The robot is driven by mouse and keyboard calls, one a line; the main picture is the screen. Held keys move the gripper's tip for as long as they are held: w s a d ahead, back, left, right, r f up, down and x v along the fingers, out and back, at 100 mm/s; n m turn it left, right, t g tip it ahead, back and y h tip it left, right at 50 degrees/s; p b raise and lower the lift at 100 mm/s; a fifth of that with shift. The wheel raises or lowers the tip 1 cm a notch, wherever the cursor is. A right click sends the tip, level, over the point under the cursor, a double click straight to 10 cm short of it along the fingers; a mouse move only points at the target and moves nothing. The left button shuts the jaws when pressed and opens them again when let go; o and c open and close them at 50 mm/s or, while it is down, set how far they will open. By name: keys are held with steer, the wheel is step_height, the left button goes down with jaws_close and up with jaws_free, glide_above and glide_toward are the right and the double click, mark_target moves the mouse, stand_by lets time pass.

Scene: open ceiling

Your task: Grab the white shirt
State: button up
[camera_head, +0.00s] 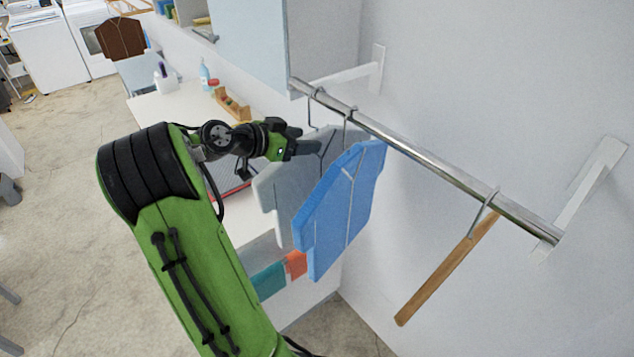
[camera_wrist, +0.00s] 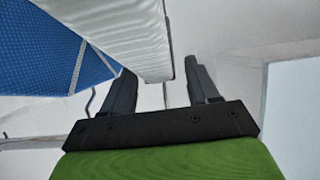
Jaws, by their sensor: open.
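The white shirt (camera_head: 275,190) looks pale grey-white and hangs from the metal rail on a hook, just behind the blue shirt. Part of it is hidden by my gripper and the blue shirt. My gripper (camera_head: 304,140) is open at the upper part of the white shirt, near its hanger. In the wrist view the white shirt (camera_wrist: 132,38) fills the upper middle, and its edge shows in the gap between the two fingers of my gripper (camera_wrist: 163,82). I cannot tell whether the fingers touch it.
The blue shirt (camera_head: 345,205) hangs close in front of the white one and shows at left in the wrist view (camera_wrist: 55,50). The rail (camera_head: 420,160) is fixed to the wall. A wooden hanger (camera_head: 447,268) hangs farther right. A white counter (camera_head: 165,108) stands behind.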

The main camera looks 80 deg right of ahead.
steer(key=shift+s+d+f, duration=0.2)
steer(key=shift+s+d, duration=0.05)
steer(key=shift+d, duration=0.15)
steer(key=shift+a, duration=0.15)
steer(key=c, duration=0.4)
jaws_close()
